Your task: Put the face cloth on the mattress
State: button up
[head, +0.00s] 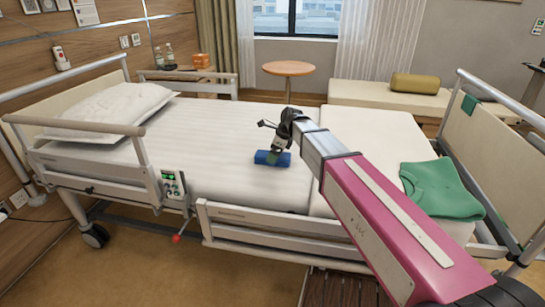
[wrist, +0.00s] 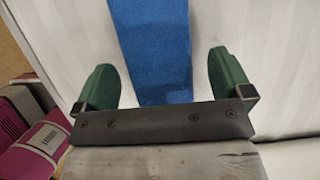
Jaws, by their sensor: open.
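The blue face cloth (head: 272,158), a compact rolled or folded shape, appears to lie on the white mattress (head: 215,150) near its middle. In the wrist view the cloth (wrist: 155,50) runs between the two green fingers, with a gap on each side. My gripper (wrist: 164,82) is open around it and touches neither side that I can see. In the head view my gripper (head: 280,148) is right at the cloth and partly covers it. The mattress (wrist: 215,25) shows white behind the cloth.
A green folded cloth or garment (head: 440,190) lies at the bed's foot end. A pillow (head: 105,108) is at the head end. Side rails (head: 250,220) edge the near side. A round table (head: 288,69) and a bench (head: 370,95) stand beyond. Much of the mattress is bare.

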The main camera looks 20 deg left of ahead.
jog(key=v, duration=1)
